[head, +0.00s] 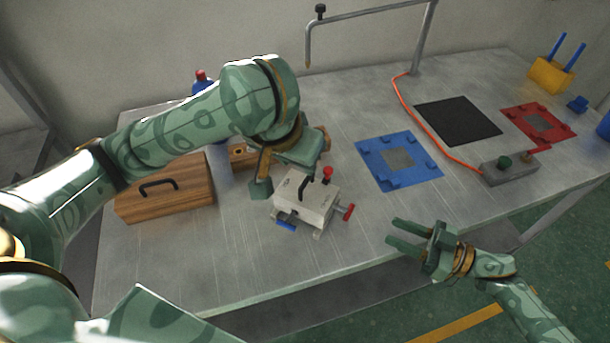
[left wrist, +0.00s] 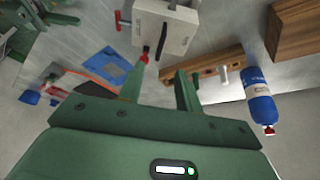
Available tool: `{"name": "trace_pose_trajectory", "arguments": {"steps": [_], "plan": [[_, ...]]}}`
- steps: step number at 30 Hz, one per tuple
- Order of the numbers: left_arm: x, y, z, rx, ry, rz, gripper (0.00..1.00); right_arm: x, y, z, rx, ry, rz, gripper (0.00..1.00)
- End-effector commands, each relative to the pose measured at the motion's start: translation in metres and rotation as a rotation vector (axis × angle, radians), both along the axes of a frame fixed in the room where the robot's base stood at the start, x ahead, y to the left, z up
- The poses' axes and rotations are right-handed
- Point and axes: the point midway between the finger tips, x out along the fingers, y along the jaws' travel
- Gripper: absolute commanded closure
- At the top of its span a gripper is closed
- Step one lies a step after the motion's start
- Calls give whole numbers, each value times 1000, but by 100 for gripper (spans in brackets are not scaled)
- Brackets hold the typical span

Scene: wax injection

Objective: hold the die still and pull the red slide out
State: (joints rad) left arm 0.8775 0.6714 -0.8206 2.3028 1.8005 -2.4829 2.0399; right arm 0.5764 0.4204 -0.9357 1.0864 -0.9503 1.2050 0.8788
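The die (head: 305,203) is a pale grey block with a black handle, standing on the table in front of my left arm. The red slide (head: 347,212) sticks out of its right side and also shows in the left wrist view (left wrist: 121,21).
A wooden box (head: 168,190) stands left of the die, with a wooden block (head: 240,156) behind. A blue bottle (left wrist: 258,95) shows in the left wrist view. A blue mat (head: 428,176), black mat (head: 458,121) and grey button box (head: 510,168) lie to the right. Table between die and right gripper is clear.

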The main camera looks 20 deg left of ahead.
Motion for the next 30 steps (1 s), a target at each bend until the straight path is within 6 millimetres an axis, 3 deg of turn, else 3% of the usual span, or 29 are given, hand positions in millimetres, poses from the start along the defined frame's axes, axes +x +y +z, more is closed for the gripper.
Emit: {"name": "trace_pose_trajectory", "arguments": {"steps": [9,15,21,29,30], "plan": [[24,-2,-66,-2,11,6,65,0,0,0,0,0,0,64],[38,-2,-95,0,6,5,65,0,0,0,0,0,0,64],[43,-3,-107,1,4,3,65,0,0,0,0,0,0,64],[44,-3,-108,1,3,1,65,0,0,0,0,0,0,64],[44,-3,-108,2,3,2,77,0,0,0,0,0,0,64]]}}
